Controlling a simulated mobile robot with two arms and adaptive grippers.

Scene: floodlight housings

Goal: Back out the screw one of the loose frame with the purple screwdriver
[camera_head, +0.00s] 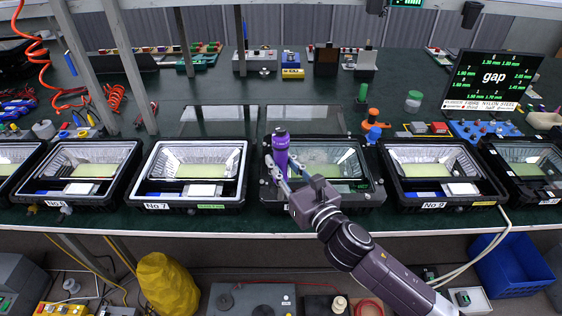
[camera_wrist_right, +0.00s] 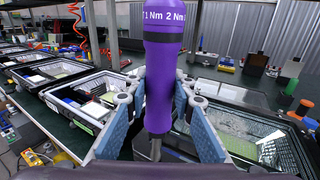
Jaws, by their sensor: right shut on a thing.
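The purple screwdriver (camera_head: 281,150) stands upright at the left side of a black-framed floodlight housing (camera_head: 372,201) in the middle of the row. My right gripper (camera_head: 282,170) is shut on its handle, and the arm comes in from the lower right. In the right wrist view the screwdriver (camera_wrist_right: 162,75) is between the two blue finger pads of my gripper (camera_wrist_right: 161,110), its shank pointing down. The handle shows "1 Nm" and "2 Nm". The tip and the screw below it are hidden, so I cannot tell whether they touch. My left gripper is not in view.
Similar housings stand on both sides, including No 7 (camera_head: 191,172) to the left and No 9 (camera_head: 441,172) to the right. A gap display (camera_head: 492,78) stands at the back right. Green and orange tools (camera_head: 374,117) stand behind the middle housing. Grey posts rise at the left.

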